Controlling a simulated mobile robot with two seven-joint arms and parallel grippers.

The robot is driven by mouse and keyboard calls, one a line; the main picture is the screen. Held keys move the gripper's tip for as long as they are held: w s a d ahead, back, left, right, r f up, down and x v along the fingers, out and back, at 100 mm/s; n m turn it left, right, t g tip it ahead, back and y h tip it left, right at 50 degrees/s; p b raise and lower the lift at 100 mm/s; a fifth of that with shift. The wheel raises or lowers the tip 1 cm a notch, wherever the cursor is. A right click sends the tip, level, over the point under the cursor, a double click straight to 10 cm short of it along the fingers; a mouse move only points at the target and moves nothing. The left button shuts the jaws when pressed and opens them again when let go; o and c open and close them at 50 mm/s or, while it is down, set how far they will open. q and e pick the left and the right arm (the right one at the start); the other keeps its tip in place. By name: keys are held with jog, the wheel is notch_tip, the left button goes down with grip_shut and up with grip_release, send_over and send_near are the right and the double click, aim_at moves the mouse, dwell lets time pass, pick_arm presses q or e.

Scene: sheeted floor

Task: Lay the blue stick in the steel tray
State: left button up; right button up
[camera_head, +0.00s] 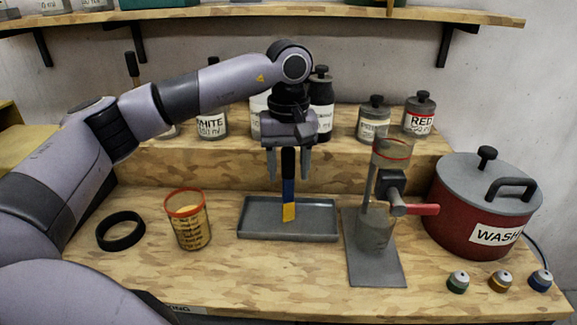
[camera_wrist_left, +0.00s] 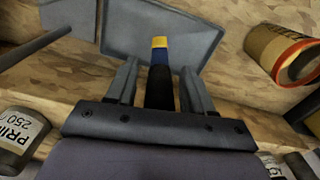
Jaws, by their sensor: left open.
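The blue stick (camera_head: 288,188) has a black upper part, a blue middle and a yellow tip. It is near upright in the head view, its yellow tip over the floor of the grey steel tray (camera_head: 325,232). My left gripper (camera_head: 288,178) is open above the tray, with the stick between its fingers and a gap on each side. In the left wrist view the stick (camera_wrist_left: 161,78) also shows between the spread fingers (camera_wrist_left: 160,75), its tip against the tray (camera_wrist_left: 120,28). Whether the tip touches the tray is unclear. The right gripper is out of view.
A cup with a red rim (camera_head: 188,222) and a black ring (camera_head: 120,231) lie left of the tray. A stand with a red lever (camera_head: 385,215) is close on the right, then a red pot (camera_head: 480,210). A wooden step with bottles (camera_head: 375,118) rises behind.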

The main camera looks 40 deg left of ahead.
pick_arm(q)
notch_tip(320, 180, up, 12)
dwell(0.3)
dwell(0.6)
